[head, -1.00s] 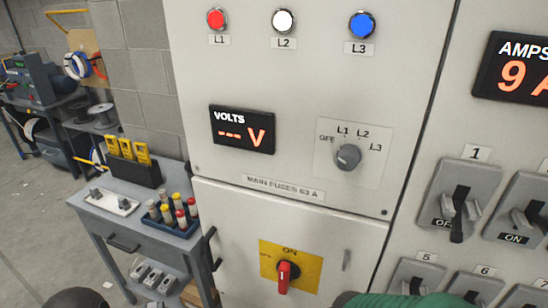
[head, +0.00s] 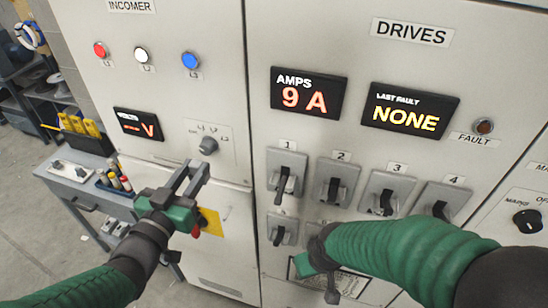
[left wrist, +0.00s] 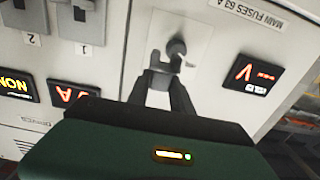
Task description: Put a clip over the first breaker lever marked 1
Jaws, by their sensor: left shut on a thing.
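The breaker marked 1 (head: 287,175) is a grey unit with a black lever hanging down, at the left of the top breaker row. It also shows upside down in the left wrist view (left wrist: 82,14). My left gripper (head: 197,171) is in front of the incomer cabinet, left of breaker 1 and apart from it. Its fingers are shut on a small dark grey piece, likely the clip (left wrist: 163,66); its shape is hard to make out. My right gripper (head: 331,290) is low in front of the lower breakers, its jaws unclear and partly hidden.
Breakers 2 (head: 337,182), 3 (head: 387,193) and 4 (head: 438,201) continue to the right. A selector knob (head: 208,145) is behind my left gripper. A grey cart (head: 92,190) with a tray stands at the left. My right forearm covers part of the lower panel.

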